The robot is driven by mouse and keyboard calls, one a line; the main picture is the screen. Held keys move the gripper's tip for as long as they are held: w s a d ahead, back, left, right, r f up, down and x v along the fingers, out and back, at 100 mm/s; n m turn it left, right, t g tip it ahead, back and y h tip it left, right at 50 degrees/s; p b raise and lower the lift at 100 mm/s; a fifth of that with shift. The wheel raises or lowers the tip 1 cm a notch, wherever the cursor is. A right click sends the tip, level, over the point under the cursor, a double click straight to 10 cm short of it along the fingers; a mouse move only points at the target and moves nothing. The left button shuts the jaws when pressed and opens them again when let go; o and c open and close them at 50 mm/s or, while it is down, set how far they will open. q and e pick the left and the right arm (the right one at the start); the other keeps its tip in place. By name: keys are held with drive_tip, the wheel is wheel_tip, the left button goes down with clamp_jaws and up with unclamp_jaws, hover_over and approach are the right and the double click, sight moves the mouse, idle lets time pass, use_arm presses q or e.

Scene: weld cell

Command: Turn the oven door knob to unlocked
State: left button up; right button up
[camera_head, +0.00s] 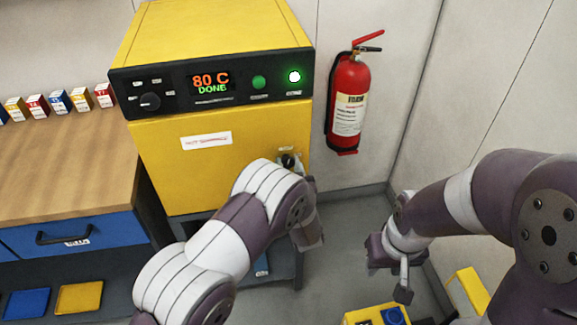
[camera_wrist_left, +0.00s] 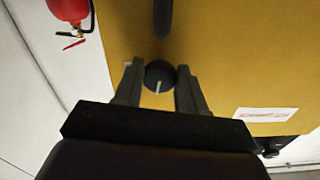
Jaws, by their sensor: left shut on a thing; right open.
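The yellow oven (camera_head: 170,160) stands at the back with its door closed. Its door knob (camera_head: 289,161) is small, black and round, at the door's right side, partly hidden by my left arm in the head view. In the left wrist view the knob (camera_wrist_left: 160,75) shows a white pointer line toward the picture's bottom. My left gripper (camera_wrist_left: 158,88) has one finger on each side of the knob and is shut on it. The label by the knob is too small to read. My right gripper (camera_head: 393,277) is open and empty, low at the right, away from the oven.
A dark bar handle (camera_wrist_left: 162,16) is on the door close to the knob. A red fire extinguisher (camera_head: 348,100) hangs on the wall to the right. A wooden bench (camera_head: 60,165) stands left. The panel display (camera_head: 211,83) reads 80 C DONE, beside a lit green lamp (camera_head: 294,77).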

use_arm(q)
drive_tip(key=m, duration=0.4)
drive_tip(key=shift+m, duration=0.3)
drive_tip(key=m+p, duration=0.1)
drive_tip(key=m, duration=0.2)
drive_tip(key=shift+m, duration=0.3)
drive_tip(key=m+p, duration=0.1)
drive_tip(key=m, duration=0.3)
drive_tip(key=shift+a+r, duration=0.1)
drive_tip(key=shift+m+p, duration=0.35)
drive_tip(key=shift+m, duration=1.65)
drive_tip(key=o, duration=1)
drive_tip(key=s+d+b, duration=0.1)
drive_tip(key=s+d, duration=0.1)
drive_tip(key=s, duration=1)
drive_tip(key=shift+s+d, duration=0.25)
